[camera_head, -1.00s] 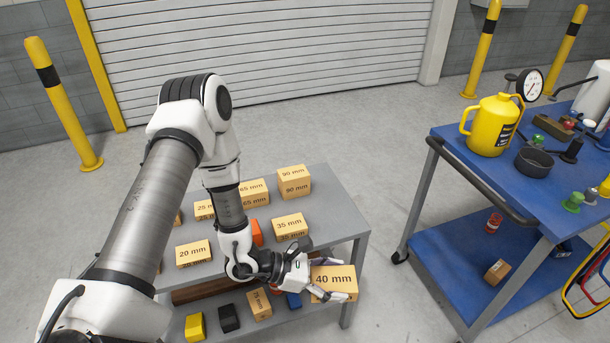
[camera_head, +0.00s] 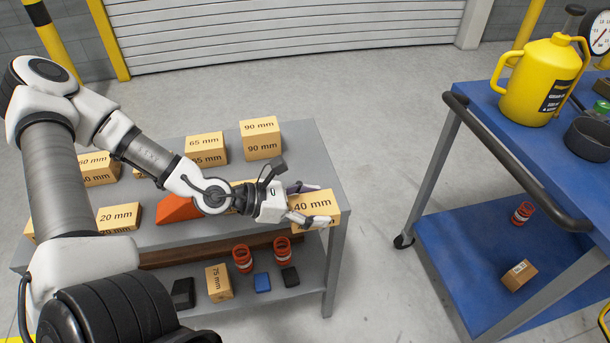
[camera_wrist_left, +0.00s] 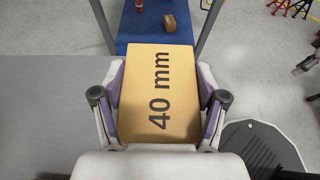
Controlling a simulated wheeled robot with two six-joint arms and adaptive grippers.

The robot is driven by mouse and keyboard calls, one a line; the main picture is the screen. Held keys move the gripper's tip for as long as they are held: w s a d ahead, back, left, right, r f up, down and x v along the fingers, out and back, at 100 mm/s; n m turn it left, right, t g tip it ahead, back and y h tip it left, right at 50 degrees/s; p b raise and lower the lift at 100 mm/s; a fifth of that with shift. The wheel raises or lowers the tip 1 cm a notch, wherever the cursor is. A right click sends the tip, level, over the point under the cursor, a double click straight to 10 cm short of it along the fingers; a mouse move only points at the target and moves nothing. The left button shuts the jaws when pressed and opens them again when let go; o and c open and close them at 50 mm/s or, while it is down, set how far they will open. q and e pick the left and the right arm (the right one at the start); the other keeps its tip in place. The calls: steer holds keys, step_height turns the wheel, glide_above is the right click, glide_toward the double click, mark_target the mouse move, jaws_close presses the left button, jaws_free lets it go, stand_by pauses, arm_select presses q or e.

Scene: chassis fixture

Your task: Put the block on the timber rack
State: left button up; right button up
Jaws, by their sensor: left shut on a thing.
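The block, a tan wooden piece marked 40 mm (camera_head: 318,208), is at the right front corner of the grey rack's top shelf in the head view. My left gripper (camera_head: 308,206) is shut on it, with one finger on each side. In the left wrist view the block (camera_wrist_left: 160,95) sits between both fingers. The grey rack (camera_head: 310,150) bears other marked blocks on top. Whether the held block touches the top is hard to tell. My right gripper is not in view.
Blocks marked 90 mm (camera_head: 261,138), 65 mm (camera_head: 206,149) and 20 mm (camera_head: 118,218) stand on the rack, with an orange wedge (camera_head: 177,208). The lower shelf holds red cans, a 75 mm block (camera_head: 218,282) and small dark pieces. A blue cart (camera_head: 520,150) stands right, across clear floor.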

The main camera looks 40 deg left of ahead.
arm_select(q)
steer(key=w+a+b, duration=0.1)
steer(key=w, duration=0.1)
steer(key=w+a+f+b, duration=0.1)
steer(key=w, duration=0.1)
steer(key=w+a+b, duration=0.2)
steer(key=shift+w+a+f, duration=0.1)
steer(key=shift+w+f, duration=0.1)
steer(key=shift+f, duration=0.1)
steer(key=w+a, duration=0.1)
steer(key=w+a+p, duration=0.1)
steer(key=w, duration=0.1)
steer(key=shift+w+r, duration=0.2)
steer(key=shift+w, duration=0.05)
steer(key=f, duration=0.3)
steer(key=shift+w+a+f+b, duration=0.25)
steer(key=shift+w+f+b, duration=0.1)
steer(key=shift+f+b, duration=0.05)
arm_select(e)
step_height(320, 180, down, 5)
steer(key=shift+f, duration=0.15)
arm_select(q)
steer(key=shift+s+r, duration=0.1)
steer(key=o, duration=1.2)
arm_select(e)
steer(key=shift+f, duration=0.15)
